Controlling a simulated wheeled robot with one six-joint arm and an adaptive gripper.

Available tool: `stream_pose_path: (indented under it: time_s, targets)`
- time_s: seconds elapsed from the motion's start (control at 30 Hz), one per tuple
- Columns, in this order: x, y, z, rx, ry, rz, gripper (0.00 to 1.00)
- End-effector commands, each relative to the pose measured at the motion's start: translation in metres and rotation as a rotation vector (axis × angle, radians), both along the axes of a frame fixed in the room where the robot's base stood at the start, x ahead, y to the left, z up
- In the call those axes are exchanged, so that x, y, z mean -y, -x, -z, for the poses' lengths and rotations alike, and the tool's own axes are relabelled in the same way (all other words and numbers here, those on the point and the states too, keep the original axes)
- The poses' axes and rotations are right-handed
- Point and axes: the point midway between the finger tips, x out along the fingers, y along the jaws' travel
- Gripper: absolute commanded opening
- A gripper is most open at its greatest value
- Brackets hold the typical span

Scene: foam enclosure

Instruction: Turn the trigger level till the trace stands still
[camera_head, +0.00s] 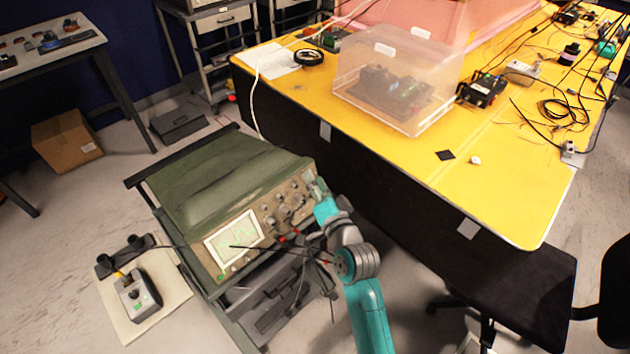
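A green oscilloscope (232,187) sits on a dark cart, its beige front panel facing the lower right. Its small lit screen (233,241) is pale green; the trace on it is too small to read. Several knobs (284,212) fill the panel right of the screen. I cannot tell which one is the trigger level. My teal arm reaches up from the bottom, and my gripper (318,189) is at the panel's upper right end, close to or against the knobs there. Its fingertips are too small and partly hidden, so contact and opening are unclear.
A yellow-topped table (480,200) stands close on the right, with a clear plastic box (398,80) and electronics on it. Dark cables hang in front of the oscilloscope. A grey device (138,295) lies on a board at lower left. A cardboard box (66,140) is on the floor.

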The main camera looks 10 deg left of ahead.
Motion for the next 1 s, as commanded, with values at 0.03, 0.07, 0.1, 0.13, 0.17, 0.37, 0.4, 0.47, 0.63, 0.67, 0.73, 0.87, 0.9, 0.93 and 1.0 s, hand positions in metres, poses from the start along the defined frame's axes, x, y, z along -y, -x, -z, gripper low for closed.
stream_pose_path:
  time_s: [0.03,0.07,0.1,0.13,0.17,0.37,0.4,0.47,0.63,0.67,0.73,0.87,0.9,0.93,1.0]
  targets:
    - [-0.0016,-0.0024,-0.0007,0.001,0.0,-0.001,0.39]
    - [-0.0021,-0.0033,-0.0006,0.001,0.0,-0.001,0.39]
    - [-0.0026,-0.004,-0.0003,0.001,0.0,-0.001,0.39]
    - [-0.0028,-0.0045,-0.0001,0.0,0.0,0.0,0.39]
    - [-0.0029,-0.0047,0.0,0.0,0.0,0.0,0.39]
    - [-0.0029,-0.0047,0.0,0.0,0.0,0.0,0.39]
    - [-0.0028,-0.0046,0.0,0.0,0.0,0.0,0.31]
    - [-0.0028,-0.0046,0.0,0.0,0.0,0.0,0.16]
    - [-0.0027,-0.0045,0.0,0.0,0.0,0.0,0.0]
    - [-0.0027,-0.0045,0.0,0.0,0.0,0.0,0.0]
    - [-0.0028,-0.0045,-0.0001,0.0,0.0,0.0,0.0]
    - [-0.0026,-0.0046,0.0001,0.005,0.004,-0.002,0.0]
    - [-0.0025,-0.0047,0.0002,0.01,0.007,-0.004,0.0]
    - [-0.0025,-0.0047,0.0002,0.012,0.009,-0.006,0.0]
    - [-0.0022,-0.0048,0.0004,0.022,0.018,-0.009,0.0]
